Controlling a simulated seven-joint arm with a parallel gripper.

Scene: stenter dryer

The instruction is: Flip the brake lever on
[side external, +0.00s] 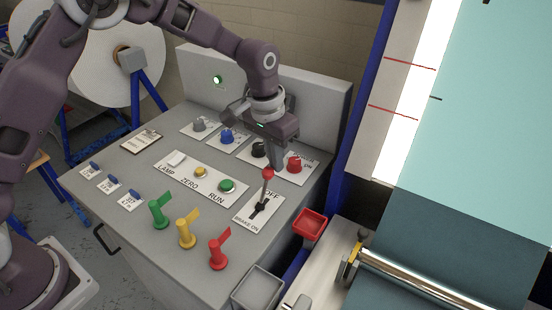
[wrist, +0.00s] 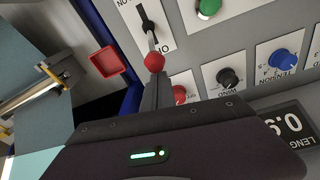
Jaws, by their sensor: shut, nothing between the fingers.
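The brake lever (side external: 264,189) has a red ball knob and a dark shaft. It rises from a white plate (side external: 247,214) marked OFF at the far end and BRAKE ON at the near end, leaning slightly toward OFF. My gripper (side external: 277,165) is shut and empty, pointing down, with its tips right beside the knob on its far side. In the wrist view the red knob (wrist: 154,61) sits just beyond the shut fingertips (wrist: 155,76). I cannot tell whether they touch it.
A red knob (side external: 294,164) and a black knob (side external: 259,149) stand close behind my gripper. The green RUN button (side external: 227,186) is left of the lever. Green, yellow and red (side external: 218,252) flag handles stand at the front. A red tray (side external: 310,225) lies to the right.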

